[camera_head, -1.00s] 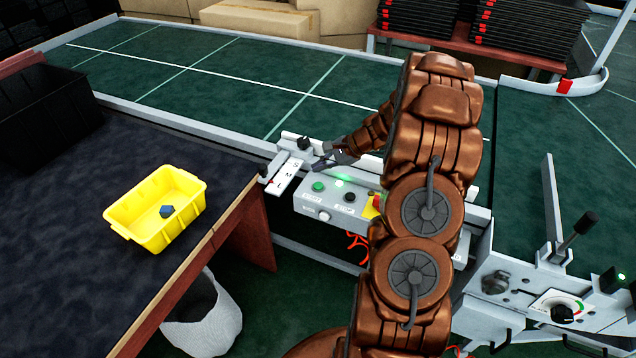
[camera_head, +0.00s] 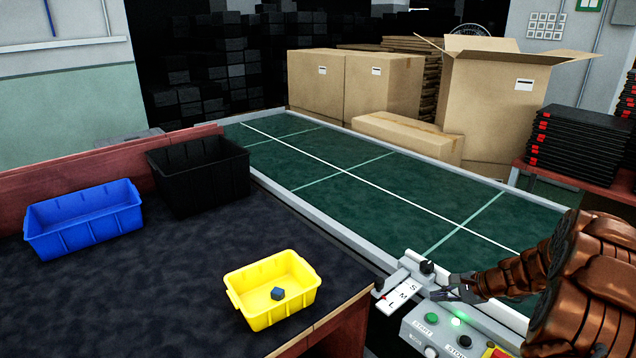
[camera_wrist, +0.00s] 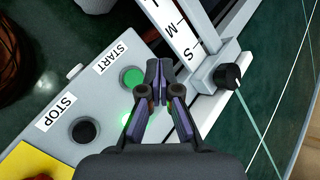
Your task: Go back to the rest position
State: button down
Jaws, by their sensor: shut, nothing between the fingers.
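My gripper (camera_head: 449,291) is shut and empty. It hovers by the conveyor control panel (camera_head: 413,337), close to the S-M-L size selector (camera_head: 398,298). In the wrist view my gripper (camera_wrist: 156,66) has its fingertips together, between the green START button (camera_wrist: 133,78) and the white S-M-L scale (camera_wrist: 172,27). I cannot tell whether it touches the panel. The black STOP button (camera_wrist: 83,130) is to the left in that view. A green light glows on the panel beside the fingers.
A yellow bin (camera_head: 273,291) with a small dark blue piece (camera_head: 278,294), a blue bin (camera_head: 84,219) and a black bin (camera_head: 198,173) stand on the dark table. The green conveyor (camera_head: 380,190) is empty. Cardboard boxes (camera_head: 385,88) and black stacked trays (camera_head: 578,145) stand behind.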

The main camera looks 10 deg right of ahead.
jog(key=s+a+r+n+g, duration=0.2)
jog(key=s+a+r+n, duration=0.15)
jog(key=a, duration=0.35)
jog(key=s+a+r+n+g, duration=0.25)
jog(key=s+a+r, duration=0.2)
jog(key=a, duration=0.35)
jog(key=s+a+r+n+g, duration=0.1)
jog(key=s+a+r+n, duration=0.3)
jog(key=a, duration=0.3)
jog(key=s+a+r+n+g+h, duration=0.1)
jog(key=s+n+h, duration=0.2)
jog(key=s, duration=0.9)
jog(key=s+a+r+n+g+h, duration=0.1)
jog(key=s+n, duration=0.4)
jog(key=s, duration=0.8)
jog(key=shift+s+a+r+g+h, duration=0.15)
jog(key=shift+r+g+h, duration=0.4)
jog(key=shift+h, duration=0.55)
